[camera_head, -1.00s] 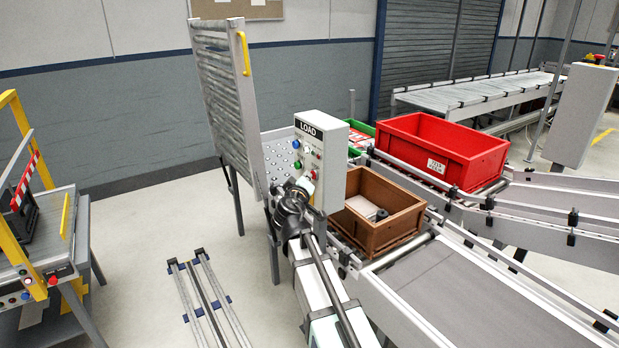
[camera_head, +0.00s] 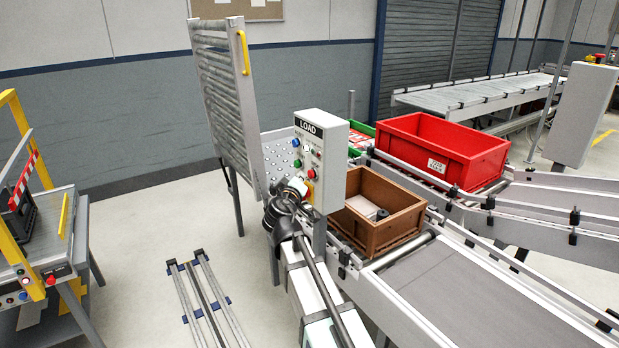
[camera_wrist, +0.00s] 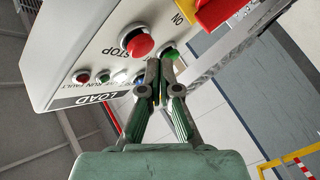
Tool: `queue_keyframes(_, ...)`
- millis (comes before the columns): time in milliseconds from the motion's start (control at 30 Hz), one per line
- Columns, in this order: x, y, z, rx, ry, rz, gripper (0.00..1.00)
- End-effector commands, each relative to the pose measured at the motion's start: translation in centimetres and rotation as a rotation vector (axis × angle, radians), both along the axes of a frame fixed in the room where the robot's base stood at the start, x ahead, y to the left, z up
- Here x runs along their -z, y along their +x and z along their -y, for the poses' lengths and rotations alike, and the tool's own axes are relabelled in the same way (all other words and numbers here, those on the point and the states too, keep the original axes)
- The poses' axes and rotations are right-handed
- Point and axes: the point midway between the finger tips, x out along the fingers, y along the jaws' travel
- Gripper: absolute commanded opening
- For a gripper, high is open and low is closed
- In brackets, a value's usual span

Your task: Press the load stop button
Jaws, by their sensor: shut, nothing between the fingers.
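The grey LOAD control box (camera_head: 320,150) stands on a post beside the conveyor. In the wrist view it appears turned, with the red button marked STOP (camera_wrist: 138,42) on its face. A green button (camera_wrist: 170,54) sits beside the STOP button. My gripper (camera_wrist: 160,68) is shut and empty. Its fingertips overlap the edge of the green button in the picture, just below and right of the STOP button; I cannot tell whether they touch the panel. In the head view the gripper (camera_head: 296,186) is small and partly hidden by my wrist.
A red-and-yellow control (camera_wrist: 215,10) is on the same panel, with small lamps near the LOAD label. A brown crate (camera_head: 385,232) and a red crate (camera_head: 440,180) are on conveyors to the right.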

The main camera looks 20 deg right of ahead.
Motion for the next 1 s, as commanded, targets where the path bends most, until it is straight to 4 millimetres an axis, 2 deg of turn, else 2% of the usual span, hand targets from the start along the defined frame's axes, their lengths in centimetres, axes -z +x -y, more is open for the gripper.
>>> queue_keyframes(367, 0.1, -0.1, -0.3, -0.001, 0.0, 0.001, 0.0)
queue_keyframes(800, 0.2, -1.2, -3.8, -0.002, -0.001, 0.0, 0.0)
queue_keyframes(1000, 0.1, -1.6, -4.8, 0.0, -0.001, 0.0, 0.0)
